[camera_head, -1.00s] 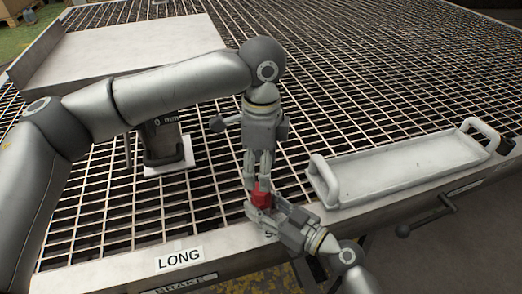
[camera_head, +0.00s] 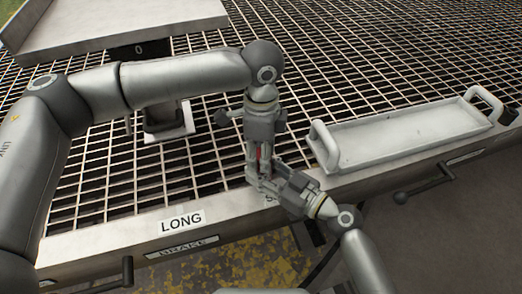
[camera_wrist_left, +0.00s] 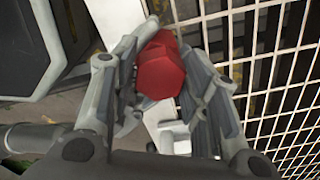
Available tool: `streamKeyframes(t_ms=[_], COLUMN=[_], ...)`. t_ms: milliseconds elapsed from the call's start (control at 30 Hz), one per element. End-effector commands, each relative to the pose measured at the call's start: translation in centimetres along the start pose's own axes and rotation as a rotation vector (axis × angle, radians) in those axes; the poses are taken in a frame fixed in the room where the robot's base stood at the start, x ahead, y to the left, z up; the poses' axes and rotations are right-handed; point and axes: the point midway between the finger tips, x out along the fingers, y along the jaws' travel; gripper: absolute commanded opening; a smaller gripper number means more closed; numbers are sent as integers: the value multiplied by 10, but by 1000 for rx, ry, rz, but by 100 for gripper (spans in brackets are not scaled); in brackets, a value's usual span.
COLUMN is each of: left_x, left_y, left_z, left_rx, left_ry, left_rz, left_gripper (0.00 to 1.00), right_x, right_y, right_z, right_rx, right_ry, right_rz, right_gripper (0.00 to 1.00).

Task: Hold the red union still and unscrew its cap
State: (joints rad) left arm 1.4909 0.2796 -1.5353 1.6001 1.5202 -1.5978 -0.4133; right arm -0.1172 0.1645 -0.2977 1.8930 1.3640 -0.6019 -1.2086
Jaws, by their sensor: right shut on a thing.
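The red union (camera_head: 259,153) shows in the head view only as a thin red strip between my grippers; most of it is hidden. In the left wrist view its faceted red end (camera_wrist_left: 160,68) sits between the two fingers of my left gripper (camera_head: 256,166). That gripper points down over the union from above, its fingers apart on either side of the red part. Whether they touch it is hard to tell. My right gripper (camera_head: 267,178) comes in from the lower right and is shut on the union, low down near the table's front edge.
A white tray with two handles (camera_head: 400,138) lies on the grating to the right. A label reading LONG (camera_head: 181,221) is on the front rim. A dark block on a pale plate (camera_head: 165,122) stands behind my left arm. A light panel (camera_head: 120,22) is at the back left.

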Motion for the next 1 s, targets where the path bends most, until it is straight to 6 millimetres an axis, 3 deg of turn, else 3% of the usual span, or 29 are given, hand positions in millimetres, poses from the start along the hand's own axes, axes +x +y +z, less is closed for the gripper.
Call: streamKeyframes(t_ms=[33, 167, 200, 400, 567, 1000], left_x=[0, 0, 0, 0, 0, 0], left_y=[0, 0, 0, 0, 0, 0], left_z=[0, 0, 0, 0, 0, 0], left_rx=[0, 0, 0, 0, -74, -512], left_ry=[0, 0, 0, 0, 1, 1], left_rz=[0, 0, 0, 0, 4, 26], left_gripper=[31, 14, 33, 10, 10, 10], right_x=[0, 0, 0, 0, 0, 0], right_y=[0, 0, 0, 0, 0, 0], right_z=[2, 2, 2, 2, 2, 2], right_rx=[-1, -1, -1, -1, -1, -1], right_ry=[-5, -5, -5, -5, -5, -5], right_rz=[0, 0, 0, 0, 0, 0], right_gripper=[3, 3, 3, 3, 3, 3])
